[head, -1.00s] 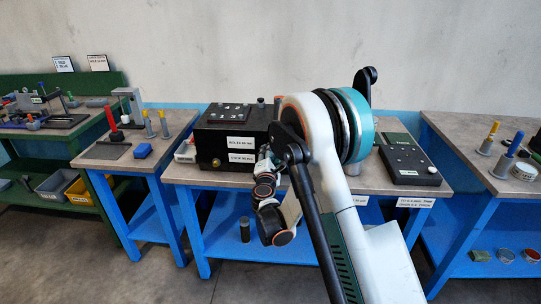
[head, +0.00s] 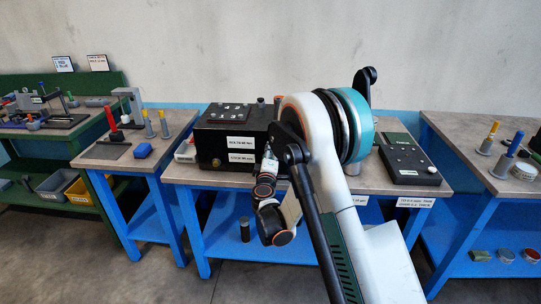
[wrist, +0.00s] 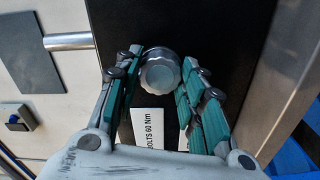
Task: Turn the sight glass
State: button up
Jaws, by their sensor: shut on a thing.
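The sight glass (wrist: 160,72), a round silver fluted cap, sits on the black face of a box in the wrist view. My gripper (wrist: 161,62) has its green-padded fingers on either side of the cap and is shut on it. The black box (head: 208,143) stands on the middle bench in the head view. There the cap is hidden behind my wrist and arm.
White labels (head: 240,143) are on the box front, and a small brass knob (head: 216,162) is at its lower left. A black panel (head: 412,170) lies at the right of the middle bench (head: 365,182). Benches with tools stand left and right.

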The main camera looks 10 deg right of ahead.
jog(key=shift+f+m, duration=0.1)
jog(key=shift+m, duration=0.2)
dwell(0.4)
jog(key=o, duration=1)
jog(key=shift+o, duration=0.2)
jog(key=v, duration=0.7)
jog(key=shift+s, duration=0.25)
